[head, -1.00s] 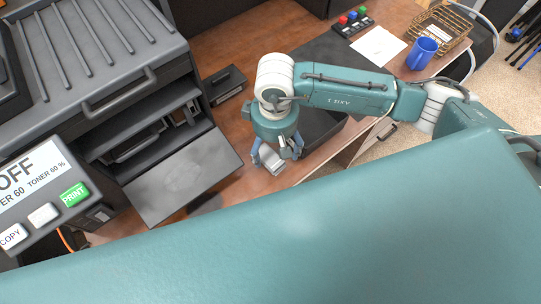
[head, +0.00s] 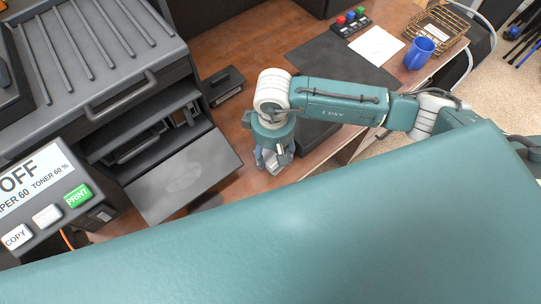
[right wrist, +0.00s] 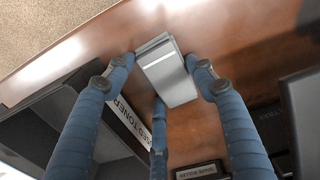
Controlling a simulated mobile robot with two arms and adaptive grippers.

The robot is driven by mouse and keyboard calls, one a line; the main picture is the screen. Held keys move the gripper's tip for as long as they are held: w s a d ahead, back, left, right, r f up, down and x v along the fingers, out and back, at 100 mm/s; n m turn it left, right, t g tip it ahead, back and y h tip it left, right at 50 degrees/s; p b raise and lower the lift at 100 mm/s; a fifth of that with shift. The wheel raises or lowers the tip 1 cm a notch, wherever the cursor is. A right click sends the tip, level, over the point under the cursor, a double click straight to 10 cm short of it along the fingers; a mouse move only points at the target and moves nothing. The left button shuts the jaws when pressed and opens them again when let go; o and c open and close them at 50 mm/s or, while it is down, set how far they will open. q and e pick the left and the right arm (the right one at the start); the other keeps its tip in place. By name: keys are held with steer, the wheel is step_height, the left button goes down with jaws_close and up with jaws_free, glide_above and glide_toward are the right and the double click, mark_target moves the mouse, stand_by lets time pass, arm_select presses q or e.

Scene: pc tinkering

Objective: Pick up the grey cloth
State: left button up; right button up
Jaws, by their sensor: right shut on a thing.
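The grey cloth (right wrist: 170,74) is a small, light grey folded piece with a paler strip, seen in the right wrist view. My right gripper (right wrist: 163,68) has blue fingers closed around it, one on each side and one at its lower end. In the head view the gripper (head: 273,160) is low over the front of the brown desk, with the cloth partly hidden between its fingers. I cannot tell whether the cloth touches the desk. My left gripper is not in view.
A dark grey printer (head: 130,85) with an extended output tray (head: 182,178) stands left of the gripper. A black device (head: 224,82) lies behind it. A dark mat (head: 325,60), white paper (head: 377,46), blue mug (head: 420,53) and wire basket (head: 440,27) are farther right.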

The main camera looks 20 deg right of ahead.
mark_target(273, 155)
step_height(273, 155, up, 20)
steer(key=b, duration=0.3)
stand_by(0.3)
